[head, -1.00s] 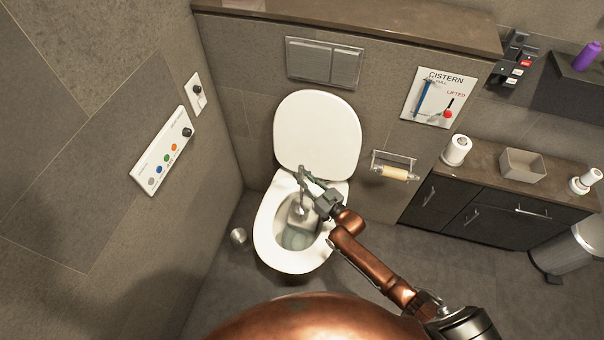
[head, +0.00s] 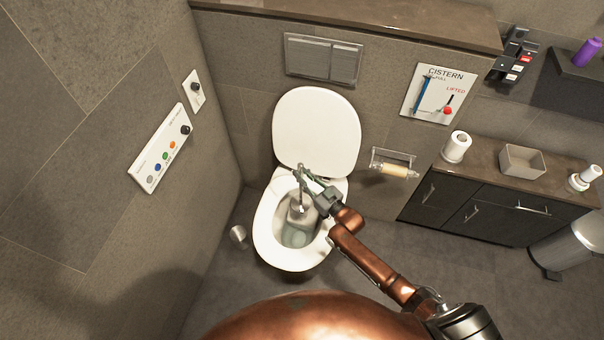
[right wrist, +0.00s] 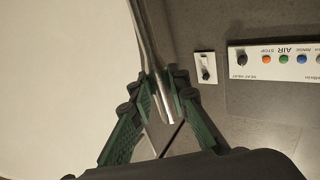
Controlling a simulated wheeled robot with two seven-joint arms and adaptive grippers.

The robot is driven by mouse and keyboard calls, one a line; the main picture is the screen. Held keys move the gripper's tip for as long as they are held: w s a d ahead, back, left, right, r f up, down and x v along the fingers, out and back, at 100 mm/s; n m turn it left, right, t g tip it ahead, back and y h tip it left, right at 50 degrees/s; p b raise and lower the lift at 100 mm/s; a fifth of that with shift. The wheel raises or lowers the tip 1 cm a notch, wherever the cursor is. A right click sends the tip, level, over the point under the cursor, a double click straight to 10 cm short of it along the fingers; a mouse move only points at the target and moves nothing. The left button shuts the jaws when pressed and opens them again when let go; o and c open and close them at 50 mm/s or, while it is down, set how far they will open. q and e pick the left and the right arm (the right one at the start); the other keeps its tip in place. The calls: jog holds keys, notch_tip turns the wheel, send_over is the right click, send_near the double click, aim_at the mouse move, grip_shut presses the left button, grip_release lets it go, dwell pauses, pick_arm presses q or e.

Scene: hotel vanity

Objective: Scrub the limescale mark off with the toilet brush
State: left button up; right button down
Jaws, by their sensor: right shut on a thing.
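The toilet (head: 266,236) stands with its lid (head: 316,130) raised and its seat down. My right gripper (head: 303,174) is above the back of the bowl, shut on the metal handle of the toilet brush (head: 299,194). The brush hangs down into the bowl, its grey head low near the back inner wall. In the right wrist view, the green fingers (right wrist: 163,82) close around the silver handle (right wrist: 148,40); the brush head is out of that view. I cannot make out the limescale mark; the brush and arm cover part of the bowl. My left gripper is out of view.
A paper holder (head: 394,165) is on the wall right of the toilet. A dark cabinet (head: 470,207) and a metal bin (head: 568,246) stand farther right. A button panel (head: 161,150) is on the left wall. A small metal object (head: 238,234) stands on the floor left of the bowl.

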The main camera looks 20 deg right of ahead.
jog(key=shift+f+b, duration=0.3)
jog(key=shift+f, duration=0.15)
jog(key=shift+d, duration=0.1)
jog(key=shift+f+p, duration=0.15)
jog(key=shift+p, duration=0.35)
dwell(2.5)
